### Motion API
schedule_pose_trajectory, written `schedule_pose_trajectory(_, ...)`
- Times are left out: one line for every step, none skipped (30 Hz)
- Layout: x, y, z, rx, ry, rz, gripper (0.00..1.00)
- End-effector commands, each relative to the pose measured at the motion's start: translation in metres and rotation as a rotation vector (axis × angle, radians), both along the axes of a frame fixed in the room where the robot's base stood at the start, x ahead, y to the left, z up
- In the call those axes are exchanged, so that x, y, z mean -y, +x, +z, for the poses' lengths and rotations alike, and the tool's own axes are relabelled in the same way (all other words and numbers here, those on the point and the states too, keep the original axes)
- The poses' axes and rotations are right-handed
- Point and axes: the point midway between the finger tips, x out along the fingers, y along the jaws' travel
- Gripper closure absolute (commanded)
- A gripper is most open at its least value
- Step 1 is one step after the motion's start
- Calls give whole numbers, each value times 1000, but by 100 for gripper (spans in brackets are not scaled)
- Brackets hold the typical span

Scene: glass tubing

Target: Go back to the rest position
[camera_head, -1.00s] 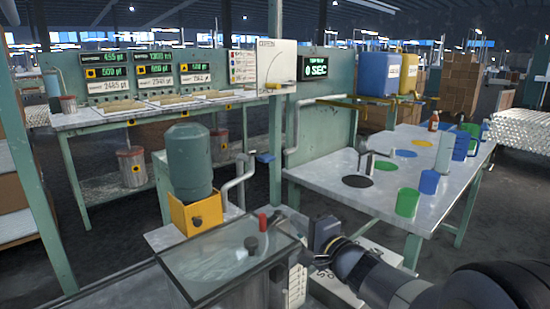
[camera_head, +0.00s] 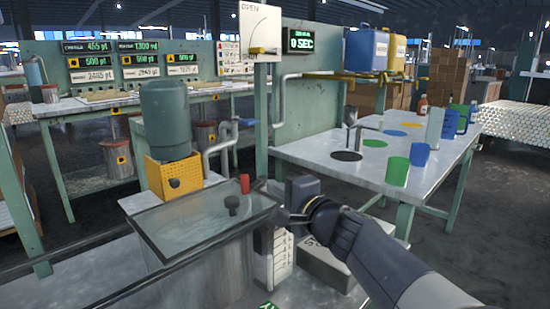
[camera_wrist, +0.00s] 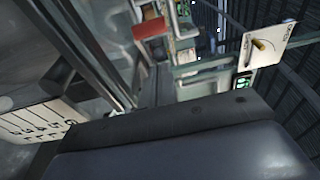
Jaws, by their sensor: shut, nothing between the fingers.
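My arm (camera_head: 385,255) reaches in from the lower right in the head view. My gripper (camera_head: 284,217) is at its far end, shut and empty, by the right edge of the glass-topped tank (camera_head: 205,215). A dark block (camera_head: 303,190) shows just beside the gripper; I cannot tell whether it touches. In the wrist view a large dark smooth shape fills the bottom, and the fingertips cannot be made out.
A red cylinder (camera_head: 245,183) and a black knob (camera_head: 232,203) are at the tank. A green vessel (camera_head: 171,120) stands on a yellow box (camera_head: 174,174) behind it. At right, a table (camera_head: 330,170) holds a green cup (camera_head: 397,171) and a blue cup (camera_head: 419,154).

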Motion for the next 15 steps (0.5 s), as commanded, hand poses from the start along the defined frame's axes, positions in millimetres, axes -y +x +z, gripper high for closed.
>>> schedule_pose_trajectory(-2,-2,-4,4,0,0,100)
schedule_pose_trajectory(-3,-3,-4,6,0,0,100)
schedule_pose_trajectory(-5,-4,-3,7,2,-2,100)
schedule_pose_trajectory(-5,-5,-3,9,3,-4,100)
schedule_pose_trajectory(-6,-6,-3,10,3,-5,100)
schedule_pose_trajectory(-7,-8,-2,12,5,-6,100)
schedule_pose_trajectory(-8,-10,-2,13,7,-7,100)
schedule_pose_trajectory(-9,-14,2,13,7,-8,100)
schedule_pose_trajectory(-11,-21,4,12,7,-7,100)
schedule_pose_trajectory(-12,-26,4,12,7,-7,100)
schedule_pose_trajectory(-13,-31,4,12,7,-7,100)
schedule_pose_trajectory(-14,-37,4,12,7,-7,100)
schedule_pose_trajectory(-15,-42,4,11,7,-7,100)
schedule_pose_trajectory(-16,-46,4,12,7,-7,100)
schedule_pose_trajectory(-18,-52,4,12,7,-6,100)
